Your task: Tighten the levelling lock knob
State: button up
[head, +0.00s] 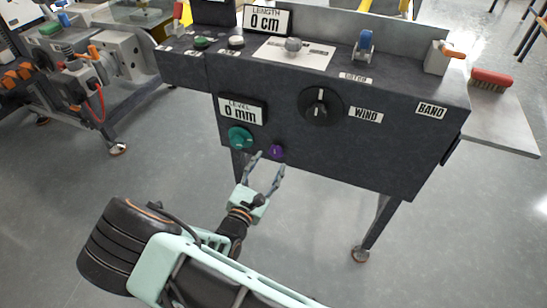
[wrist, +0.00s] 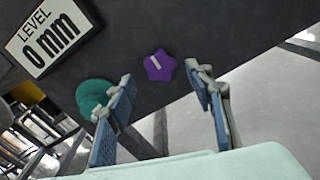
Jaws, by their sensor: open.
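The purple star-shaped knob (head: 277,152) sits low on the dark front panel, right of a larger teal knob (head: 240,138). I take the purple knob to be the lock knob. In the wrist view the purple knob (wrist: 159,66) shows a pale mark and lies ahead, between and beyond my open fingers. My gripper (head: 265,172) is open and empty, just below and in front of the purple knob. In the wrist view my left finger overlaps part of the teal knob (wrist: 95,97); contact cannot be told. The level display (head: 242,109) above reads 0 mm.
A black dial (head: 320,106) marked WIND is right of the knobs. On top are a silver knob (head: 293,44), a blue clip-like part (head: 364,45) and an orange lever (head: 452,50). A red brush (head: 491,79) lies on the right shelf. Floor below is clear.

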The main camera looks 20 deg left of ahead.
aim_at(275, 154)
jog(key=shift+w+d+b, duration=0.2)
jog(key=shift+w+b, duration=0.2)
jog(key=shift+w, duration=1.8)
jog(key=shift+c, duration=0.3)
jog(key=c, duration=1.1)
